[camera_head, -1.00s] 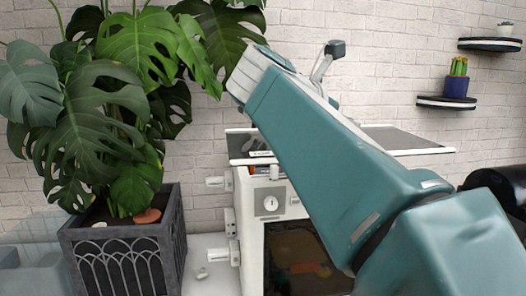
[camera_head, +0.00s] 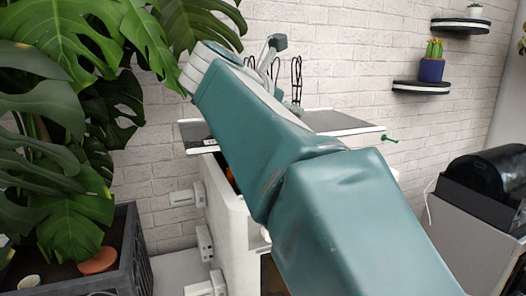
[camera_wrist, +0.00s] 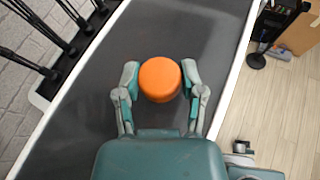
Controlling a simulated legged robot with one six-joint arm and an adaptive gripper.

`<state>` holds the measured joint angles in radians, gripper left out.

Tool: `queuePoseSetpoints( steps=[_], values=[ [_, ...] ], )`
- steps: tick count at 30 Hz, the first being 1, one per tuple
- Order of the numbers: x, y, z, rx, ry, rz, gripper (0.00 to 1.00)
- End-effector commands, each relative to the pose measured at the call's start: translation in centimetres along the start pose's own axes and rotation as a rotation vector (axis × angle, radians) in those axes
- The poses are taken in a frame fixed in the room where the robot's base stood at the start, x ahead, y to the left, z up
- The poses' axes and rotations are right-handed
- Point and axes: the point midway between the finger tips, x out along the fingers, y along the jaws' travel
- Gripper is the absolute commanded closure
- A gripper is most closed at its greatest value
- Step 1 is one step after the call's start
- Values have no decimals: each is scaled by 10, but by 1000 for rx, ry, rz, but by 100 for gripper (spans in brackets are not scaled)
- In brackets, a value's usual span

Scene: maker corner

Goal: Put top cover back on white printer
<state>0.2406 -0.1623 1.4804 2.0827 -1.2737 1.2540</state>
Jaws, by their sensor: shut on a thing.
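The top cover (camera_head: 345,122) is a dark panel with a white rim. In the head view it lies roughly level above the white printer (camera_head: 225,205), extending past its left side. My arm hides much of both, so I cannot tell whether the cover touches the printer. In the wrist view the dark panel (camera_wrist: 200,40) fills the middle, with an orange round knob (camera_wrist: 160,79) on it. My gripper (camera_wrist: 160,84) is shut on this knob, one finger on each side. My arm hides the fingers in the head view.
A large plant in a dark pot (camera_head: 120,262) stands close on the left. A brick wall is behind, with small shelves (camera_head: 422,87) at right. A black machine (camera_head: 490,180) stands on the right. Several black rods (camera_wrist: 75,15) show beside the cover's left edge.

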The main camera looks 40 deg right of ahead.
Motion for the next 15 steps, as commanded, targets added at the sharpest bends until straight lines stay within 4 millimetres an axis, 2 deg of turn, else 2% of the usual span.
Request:
queuePoseSetpoints(
  steps=[1,7,9,15],
  values=[
    [14,1,-1,0,1,-6,100],
    [58,9,-4,0,0,-5,100],
    [72,11,-11,-3,0,-4,100],
    [99,14,-26,0,0,-1,100]
  ],
)
